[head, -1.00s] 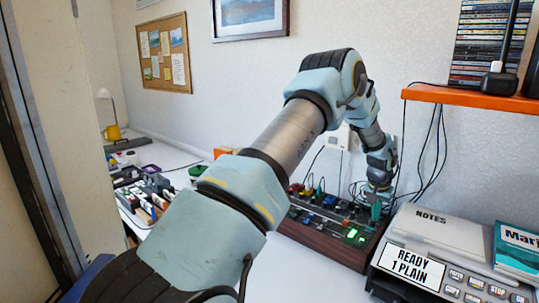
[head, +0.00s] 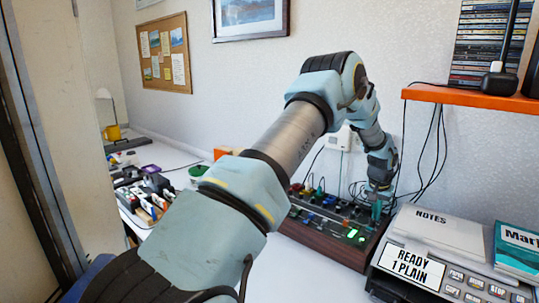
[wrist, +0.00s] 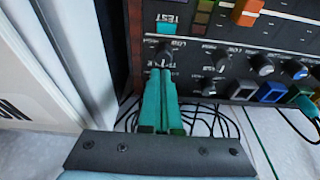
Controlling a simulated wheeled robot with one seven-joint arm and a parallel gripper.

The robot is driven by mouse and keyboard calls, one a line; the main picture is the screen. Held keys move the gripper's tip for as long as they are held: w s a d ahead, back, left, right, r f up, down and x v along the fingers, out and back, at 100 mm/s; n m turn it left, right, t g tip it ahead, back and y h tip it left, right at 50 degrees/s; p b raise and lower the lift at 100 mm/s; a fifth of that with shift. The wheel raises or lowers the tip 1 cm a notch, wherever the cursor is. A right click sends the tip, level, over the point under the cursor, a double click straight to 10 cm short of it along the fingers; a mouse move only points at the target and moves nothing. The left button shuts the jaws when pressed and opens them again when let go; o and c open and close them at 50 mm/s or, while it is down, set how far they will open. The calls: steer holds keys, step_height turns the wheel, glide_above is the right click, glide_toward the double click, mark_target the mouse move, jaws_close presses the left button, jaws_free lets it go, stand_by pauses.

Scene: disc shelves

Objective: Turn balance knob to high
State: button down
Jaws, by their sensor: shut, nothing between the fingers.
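The mixer-like console (head: 318,246) with a dark panel and brown wooden front stands on the white desk. In the wrist view its panel (wrist: 195,35) carries several knobs with small LOW and HIGH lettering. My gripper (wrist: 163,72) is shut and empty, its teal fingers together. The fingertips are at a dark knob (wrist: 165,55) below a teal TEST label and partly cover it; I cannot tell whether they touch it. That knob's own name is too blurred to read, so I cannot confirm it is the balance knob. In the head view my gripper (head: 376,210) is over the console's right end.
A grey printer (head: 400,265) stands close to the right of the console. An orange shelf (head: 465,97) with hanging black cables is above it. Other knobs (wrist: 220,60), coloured sockets (wrist: 272,92) and cables lie near my fingers. Clutter covers the desk's left part.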

stand_by(0.4)
steer(key=shift+s+a, duration=0.25)
step_height(320, 180, up, 6)
steer(key=p, duration=0.2)
steer(key=shift+p, duration=0.4)
steer(key=shift+a, duration=0.1)
